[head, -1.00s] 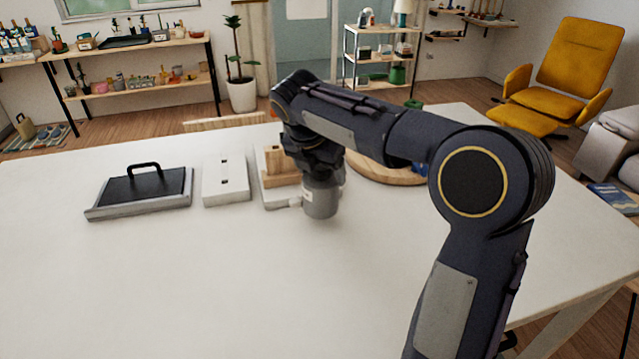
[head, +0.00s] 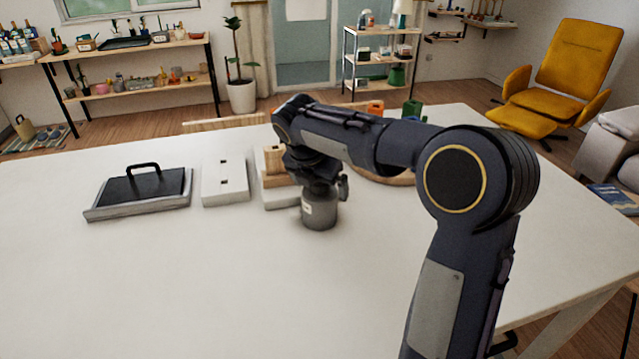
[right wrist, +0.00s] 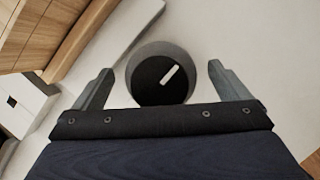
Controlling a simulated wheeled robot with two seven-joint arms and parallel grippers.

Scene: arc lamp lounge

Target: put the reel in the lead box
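A grey canister (head: 319,211) with a pale label stands on the white table below my right gripper (head: 324,184). In the right wrist view the canister (right wrist: 163,80) shows a dark round top with a short white bar. The right gripper's two fingers (right wrist: 160,70) are spread on either side of it, with gaps on both sides. I cannot tell whether this canister is the reel. A low grey box (head: 140,192) with a black top and black handle lies at the left; it may be the lead box, but I cannot confirm it. My left gripper is not in view.
A white block (head: 225,182) with two dark slots sits right of the low box. A stepped wooden block (head: 273,162) stands beside the canister on a pale base. Behind my right arm are a round wooden board (head: 382,176), an orange item (head: 375,108) and a green item (head: 412,109). The table's front is clear.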

